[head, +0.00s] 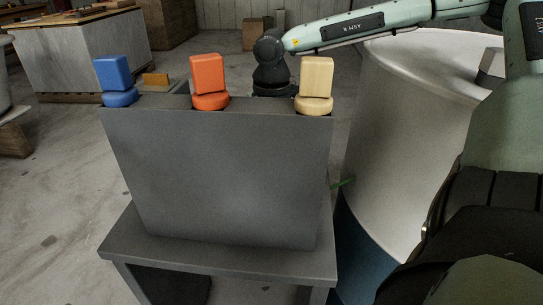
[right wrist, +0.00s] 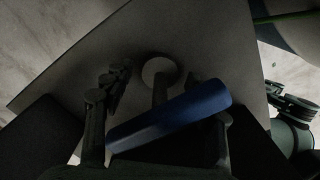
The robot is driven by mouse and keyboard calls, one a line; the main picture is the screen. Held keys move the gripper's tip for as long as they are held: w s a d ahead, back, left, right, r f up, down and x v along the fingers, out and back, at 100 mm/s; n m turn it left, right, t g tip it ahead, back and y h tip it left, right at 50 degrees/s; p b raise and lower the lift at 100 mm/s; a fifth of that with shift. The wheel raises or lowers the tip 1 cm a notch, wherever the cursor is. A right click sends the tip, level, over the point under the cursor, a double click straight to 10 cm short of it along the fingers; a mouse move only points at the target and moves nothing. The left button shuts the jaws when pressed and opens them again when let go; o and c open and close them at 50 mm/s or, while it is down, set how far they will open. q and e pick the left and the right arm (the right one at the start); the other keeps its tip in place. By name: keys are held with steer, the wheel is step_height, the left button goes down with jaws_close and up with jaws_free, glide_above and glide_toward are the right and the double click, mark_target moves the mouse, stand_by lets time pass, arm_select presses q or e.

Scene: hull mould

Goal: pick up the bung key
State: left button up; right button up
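The bung key looks to be the T-shaped thing in the right wrist view: a dark blue bar handle (right wrist: 170,118), with a grey stem and round disc beyond it. My right gripper (right wrist: 158,100) has its fingers spread wide, with the handle lying slantwise across the view between and over them. I see no clear grip; whether a finger touches the handle I cannot tell. In the head view my right arm reaches over behind the grey panel (head: 215,175), which hides the gripper and key. A dark jointed part (right wrist: 290,105) at the right wrist view's edge may be my left gripper; its fingers are unclear.
Blue (head: 113,78), orange (head: 208,78) and cream (head: 315,82) blocks on round bases line the panel's top. The panel stands on a grey stand (head: 215,260). A large pale drum (head: 405,130) is close on the right. Open floor (head: 50,200) lies left.

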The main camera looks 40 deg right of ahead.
steer(key=c, duration=1.1)
